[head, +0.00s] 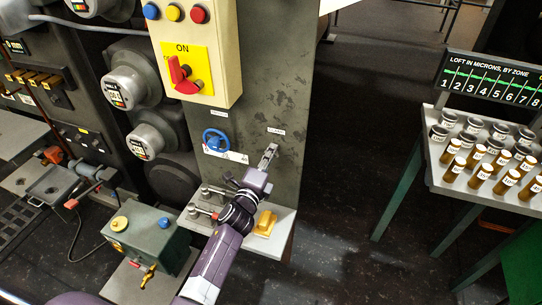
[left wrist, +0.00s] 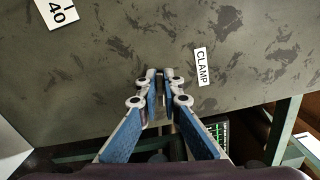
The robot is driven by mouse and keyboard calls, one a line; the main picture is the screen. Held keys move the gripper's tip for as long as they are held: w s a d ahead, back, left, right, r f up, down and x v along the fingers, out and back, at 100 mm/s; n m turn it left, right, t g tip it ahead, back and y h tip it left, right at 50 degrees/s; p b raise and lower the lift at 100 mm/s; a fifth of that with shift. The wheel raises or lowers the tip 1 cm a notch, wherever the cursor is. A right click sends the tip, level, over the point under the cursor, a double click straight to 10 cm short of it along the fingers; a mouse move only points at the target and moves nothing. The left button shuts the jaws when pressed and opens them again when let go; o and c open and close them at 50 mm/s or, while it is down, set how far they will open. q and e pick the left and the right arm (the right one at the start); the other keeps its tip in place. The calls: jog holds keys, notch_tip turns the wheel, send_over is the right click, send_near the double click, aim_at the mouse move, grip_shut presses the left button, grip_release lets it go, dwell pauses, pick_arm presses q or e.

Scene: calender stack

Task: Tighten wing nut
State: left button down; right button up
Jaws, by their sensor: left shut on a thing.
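My left gripper (head: 268,158) reaches up to the grey machine panel (head: 285,70), just below a small white label. In the left wrist view its blue-sided fingers (left wrist: 163,86) come close together at the panel, left of the label reading CLAMP (left wrist: 203,66). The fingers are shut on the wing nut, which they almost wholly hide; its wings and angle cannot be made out. My right gripper is not in view.
A blue handwheel (head: 216,141) is on the panel left of the gripper. Below is a small shelf (head: 283,222) with a yellow block (head: 265,223) and metal posts. A switch box (head: 190,50) hangs above. A rack of labelled cylinders (head: 490,165) stands at right, beyond open floor.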

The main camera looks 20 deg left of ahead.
pick_arm(q)
jog(key=shift+f+m+b, duration=0.25)
jog(key=shift+m+b, duration=0.2)
jog(key=shift+m, duration=0.95)
jog(key=c, duration=2.2)
grip_release()
jog(key=shift+s+r, duration=0.1)
jog(key=shift+o, duration=0.4)
jog(key=shift+r, duration=0.1)
jog(key=s, duration=1.2)
jog(key=shift+a, duration=0.15)
